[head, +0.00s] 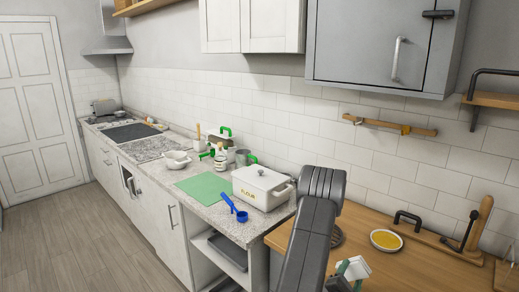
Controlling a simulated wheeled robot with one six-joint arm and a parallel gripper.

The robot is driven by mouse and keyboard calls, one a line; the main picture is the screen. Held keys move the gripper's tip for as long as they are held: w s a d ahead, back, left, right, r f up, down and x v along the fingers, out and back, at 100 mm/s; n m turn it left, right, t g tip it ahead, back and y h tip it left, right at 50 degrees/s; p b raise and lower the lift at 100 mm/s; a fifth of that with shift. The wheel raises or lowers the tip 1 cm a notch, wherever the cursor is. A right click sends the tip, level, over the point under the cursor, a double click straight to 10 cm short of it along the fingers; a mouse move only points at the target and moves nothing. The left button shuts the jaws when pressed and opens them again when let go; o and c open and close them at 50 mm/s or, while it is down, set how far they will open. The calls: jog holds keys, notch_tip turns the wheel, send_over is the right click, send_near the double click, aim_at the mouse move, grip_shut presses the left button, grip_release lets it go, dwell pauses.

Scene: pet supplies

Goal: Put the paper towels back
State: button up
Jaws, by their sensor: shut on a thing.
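No paper towels can be made out in the head view. My dark grey arm rises in front of the counter at the lower middle and hides part of the surface behind it. A small white and green thing (354,268) shows at the bottom edge, right of the arm, too small and cut off to name. A wooden rail (390,125) is fixed to the tiled wall above the wooden counter and carries no roll.
A white flour bin (262,187), a blue scoop (233,207) and a green mat (206,187) are on the stone counter. A yellow-filled bowl (386,240) is on the wooden counter (420,262). A grey wall cabinet (375,45) hangs above. Floor at left is clear.

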jog(key=w+a+f+n+t+y, duration=0.1)
jog(key=w+a+n+y, duration=0.1)
jog(key=a, duration=0.7)
jog(key=w+a+n+t+y+b, duration=0.1)
jog(key=w+a+n+y, duration=0.1)
jog(key=a, duration=0.8)
jog(key=w+a+f+n+t+y, duration=0.1)
jog(key=w+a+y, duration=0.3)
jog(key=a, duration=0.5)
jog(key=shift+w+a+f+n+y, duration=0.15)
jog(key=shift+f+n+y, duration=0.2)
jog(key=shift+n+y, duration=0.5)
